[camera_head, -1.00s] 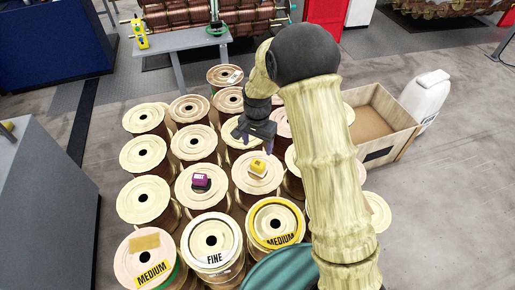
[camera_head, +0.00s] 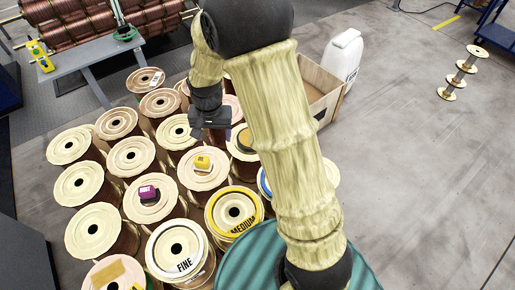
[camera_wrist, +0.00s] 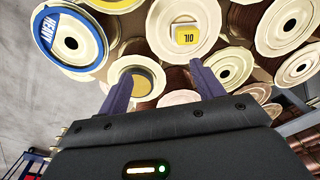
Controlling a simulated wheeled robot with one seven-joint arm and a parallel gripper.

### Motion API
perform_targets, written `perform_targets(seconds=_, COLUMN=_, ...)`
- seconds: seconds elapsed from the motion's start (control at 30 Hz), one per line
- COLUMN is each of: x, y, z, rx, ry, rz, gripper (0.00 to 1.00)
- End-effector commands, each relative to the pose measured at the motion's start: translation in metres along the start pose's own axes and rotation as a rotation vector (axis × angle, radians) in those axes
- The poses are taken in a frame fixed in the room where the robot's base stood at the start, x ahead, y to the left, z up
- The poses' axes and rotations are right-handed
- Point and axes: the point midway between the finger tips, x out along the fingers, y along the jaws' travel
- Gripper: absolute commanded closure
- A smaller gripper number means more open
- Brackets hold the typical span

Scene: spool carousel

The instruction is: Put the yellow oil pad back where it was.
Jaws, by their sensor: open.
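The yellow oil pad (camera_head: 203,162) lies on the pale top of a spool (camera_head: 203,181) in the middle of the group. In the wrist view the pad (camera_wrist: 187,35) shows the word OIL, beyond my fingertips. My gripper (camera_head: 212,132) is open and empty, above the spools and a little behind the pad in the head view. In the wrist view my fingers (camera_wrist: 160,75) are spread, with a spool with a tan disc in its middle (camera_wrist: 145,72) showing between them. That spool also shows partly behind my arm in the head view (camera_head: 241,139).
A purple pad (camera_head: 149,192) sits on a neighbouring spool. Spools stand close together, some labelled FINE (camera_head: 183,266), MEDIUM (camera_head: 242,225) and HEAVY (camera_wrist: 48,37). A wooden crate (camera_head: 318,88) and white jug (camera_head: 343,58) stand behind my arm. Open floor lies to the right.

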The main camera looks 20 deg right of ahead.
Motion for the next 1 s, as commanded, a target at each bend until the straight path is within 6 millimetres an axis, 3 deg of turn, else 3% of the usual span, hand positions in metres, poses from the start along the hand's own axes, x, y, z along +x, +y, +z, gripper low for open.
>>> perform_targets(seconds=0.03, x=-0.015, y=0.019, z=0.007, rx=-0.029, ry=0.018, rz=-0.009, gripper=0.33)
perform_targets(seconds=0.2, x=-0.046, y=0.072, z=0.039, rx=-0.159, ry=0.078, rz=-0.023, gripper=0.33)
perform_targets(seconds=0.43, x=-0.069, y=0.127, z=0.087, rx=-0.314, ry=0.149, rz=-0.016, gripper=0.33)
perform_targets(seconds=0.6, x=-0.071, y=0.138, z=0.100, rx=-0.355, ry=0.164, rz=-0.011, gripper=0.33)
perform_targets(seconds=1.0, x=-0.071, y=0.137, z=0.099, rx=-0.355, ry=0.163, rz=-0.011, gripper=0.33)
